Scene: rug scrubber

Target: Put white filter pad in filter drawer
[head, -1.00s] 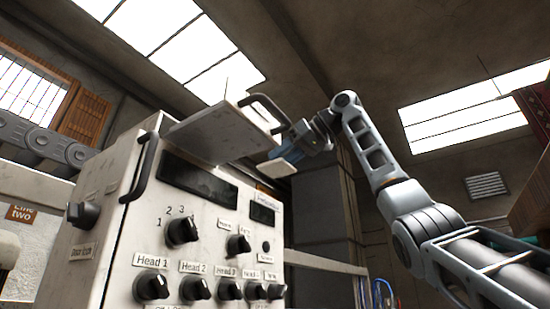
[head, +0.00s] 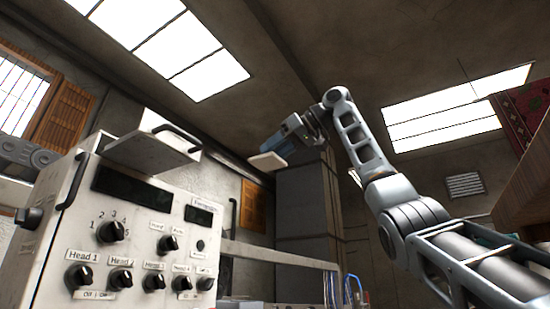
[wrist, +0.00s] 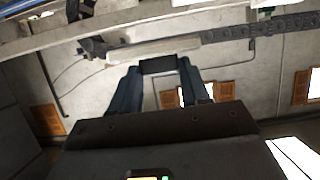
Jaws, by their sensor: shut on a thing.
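A pale, flat white filter pad (head: 267,161) is held at the tip of my gripper (head: 283,150), up in the air to the right of the control cabinet. In the wrist view the pad (wrist: 155,50) is a long pale strip across the ends of the blue fingers (wrist: 158,78), which are shut on it. A pale drawer-like tray (head: 150,155) with a dark bar handle juts out at the cabinet's top; I take it for the filter drawer. I see its underside and front, and its inside is hidden. The pad is apart from it.
The white control cabinet (head: 75,225) with knobs and dark displays stands at the left. A pale rail (head: 275,256) runs right from it. A grey column (head: 307,205) stands behind. A brown wooden surface (head: 527,195) is at the right edge. The air between pad and drawer looks clear.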

